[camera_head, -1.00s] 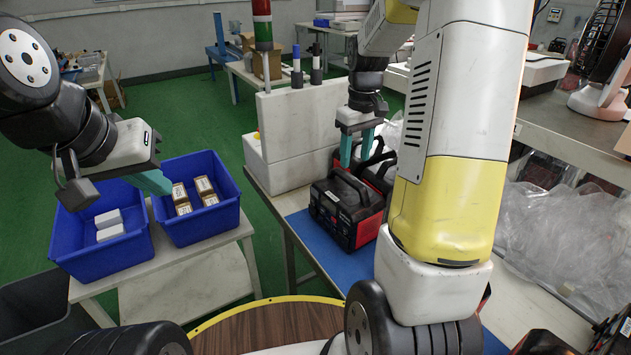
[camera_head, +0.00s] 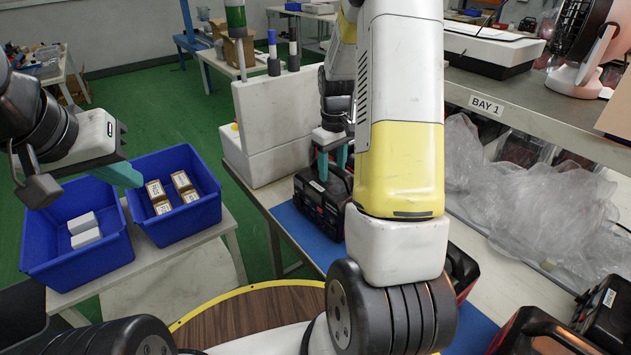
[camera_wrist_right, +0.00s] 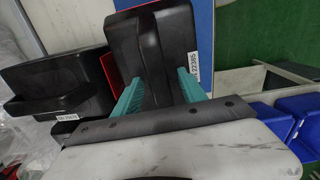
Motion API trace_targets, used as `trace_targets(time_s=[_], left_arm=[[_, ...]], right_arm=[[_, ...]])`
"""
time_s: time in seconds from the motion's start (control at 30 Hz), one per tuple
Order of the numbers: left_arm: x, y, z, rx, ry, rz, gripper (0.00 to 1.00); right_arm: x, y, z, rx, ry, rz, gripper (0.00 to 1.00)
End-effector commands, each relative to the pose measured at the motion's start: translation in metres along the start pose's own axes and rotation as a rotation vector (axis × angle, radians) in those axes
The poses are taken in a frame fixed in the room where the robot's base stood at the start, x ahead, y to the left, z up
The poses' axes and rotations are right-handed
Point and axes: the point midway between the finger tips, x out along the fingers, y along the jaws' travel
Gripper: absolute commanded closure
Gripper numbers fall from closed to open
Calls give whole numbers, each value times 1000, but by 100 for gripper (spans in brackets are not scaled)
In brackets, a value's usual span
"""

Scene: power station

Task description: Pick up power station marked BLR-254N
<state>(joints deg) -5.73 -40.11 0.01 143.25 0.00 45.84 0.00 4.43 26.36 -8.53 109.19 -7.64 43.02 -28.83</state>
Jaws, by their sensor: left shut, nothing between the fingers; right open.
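A black and red power station (camera_head: 322,208) stands on the blue mat, with its handle on top. My right gripper (camera_head: 332,162) is over it, pointing down. In the right wrist view my open teal fingers (camera_wrist_right: 160,90) sit on either side of a black power station's handle (camera_wrist_right: 150,50); contact cannot be told. This unit has a small white label (camera_wrist_right: 194,66), not clearly readable. Another black unit (camera_wrist_right: 55,85) with a white tag is left of it. I cannot read BLR-254N on any unit. My left gripper (camera_head: 122,174) is shut and empty near the blue bins.
Blue bins (camera_head: 178,235) with small boxes stand on a side table at left. A white block (camera_head: 270,130) with a signal lamp is behind the mat. More power stations (camera_head: 605,315) are at lower right. Clear plastic wrap (camera_head: 550,200) hangs under the BAY 1 shelf at right.

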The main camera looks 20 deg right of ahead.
Motion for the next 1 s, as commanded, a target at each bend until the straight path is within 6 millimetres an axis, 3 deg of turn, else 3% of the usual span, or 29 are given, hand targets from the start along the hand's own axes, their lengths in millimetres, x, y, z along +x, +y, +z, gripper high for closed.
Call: trace_targets(time_s=[0.9, 1.0], left_arm=[[0, 0, 0, 0, 0, 0, 100], [0, 0, 0, 0, 0, 0, 100]], right_arm=[[5, 0, 0, 0, 0, -1, 51], [4, 0, 0, 0, 0, 0, 69]])
